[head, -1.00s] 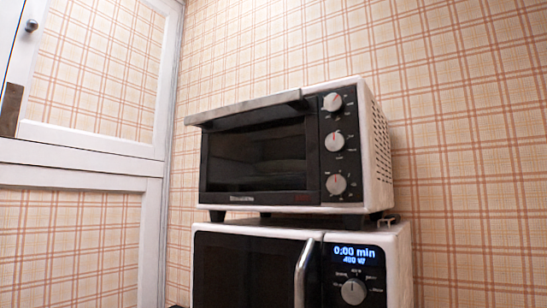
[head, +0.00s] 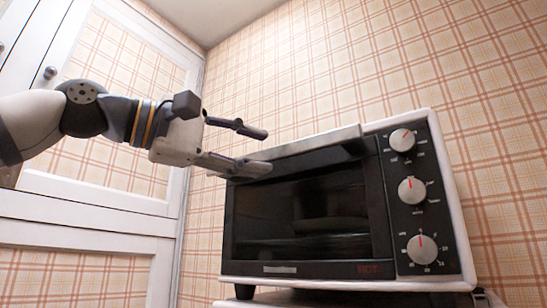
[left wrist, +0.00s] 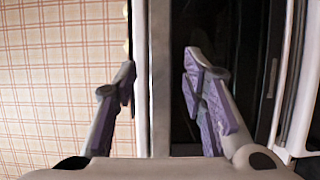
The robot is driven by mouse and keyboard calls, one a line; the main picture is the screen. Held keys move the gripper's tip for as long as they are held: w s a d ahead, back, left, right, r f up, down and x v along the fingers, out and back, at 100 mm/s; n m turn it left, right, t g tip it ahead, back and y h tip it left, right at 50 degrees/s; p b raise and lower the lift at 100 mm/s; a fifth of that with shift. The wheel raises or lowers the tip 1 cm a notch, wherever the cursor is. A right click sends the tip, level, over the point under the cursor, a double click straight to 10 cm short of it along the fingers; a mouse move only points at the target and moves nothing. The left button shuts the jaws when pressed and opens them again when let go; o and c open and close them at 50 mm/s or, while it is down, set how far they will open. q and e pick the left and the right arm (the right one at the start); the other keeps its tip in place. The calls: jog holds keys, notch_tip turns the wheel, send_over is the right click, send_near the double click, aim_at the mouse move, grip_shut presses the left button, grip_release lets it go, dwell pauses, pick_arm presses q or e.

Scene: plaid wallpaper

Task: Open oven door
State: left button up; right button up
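The toaster oven (head: 462,230) has a white body, a dark glass door (head: 300,215) and three knobs on its right panel. The door is shut. Its grey bar handle (head: 315,144) runs along the door's top edge. My left gripper (head: 263,150) is open at the handle's left end, one finger above the bar and the other near its front. In the left wrist view, the handle (left wrist: 160,75) runs as a pale upright band between the two spread fingers (left wrist: 160,70). Contact with the handle cannot be told. My right gripper is out of view.
The oven stands on another white appliance (head: 340,299), mostly cut off at the bottom. White cabinet doors with plaid panels (head: 130,75) and round knobs stand at the left. Plaid wall (head: 490,90) is behind. The space in front of the oven door looks clear.

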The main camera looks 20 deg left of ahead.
aim_at(267, 154)
pick_arm(q)
jog(key=x, duration=0.4)
jog(key=shift+a, duration=0.1)
grip_shut()
